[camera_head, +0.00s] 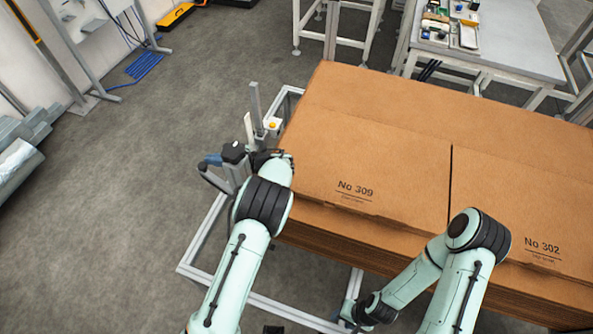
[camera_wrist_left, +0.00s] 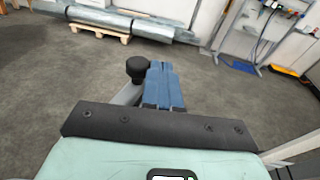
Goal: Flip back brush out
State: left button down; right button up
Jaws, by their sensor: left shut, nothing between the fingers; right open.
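My left gripper (camera_head: 211,160) reaches left from the wrist, beside a metal fixture (camera_head: 257,105) at the left end of the cartons. Its blue fingers (camera_wrist_left: 164,86) are closed together and empty in the left wrist view. A black knob (camera_wrist_left: 137,68) on a grey bar stands just left of the fingers; whether they touch is unclear. The knob also shows in the head view (camera_head: 234,151). A pale upright strip (camera_head: 249,130) on the fixture may be the brush; I cannot tell for sure. My right gripper (camera_head: 352,312) is open, low in front of the cartons.
Large brown cartons (camera_head: 390,130) fill the centre and right. A metal frame (camera_head: 195,245) runs along the floor around the fixture. A white workbench (camera_head: 500,50) with small parts stands behind.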

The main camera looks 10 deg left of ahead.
aim_at(201, 166)
pick_arm(q)
jog(key=shift+s+a, duration=0.5)
jog(key=shift+s, duration=0.25)
jog(key=shift+s+a, duration=0.5)
jog(key=shift+s, duration=0.25)
pick_arm(e)
jog(key=shift+s+f, duration=0.2)
pick_arm(q)
jog(key=shift+r, duration=0.1)
jog(key=shift+d, duration=0.15)
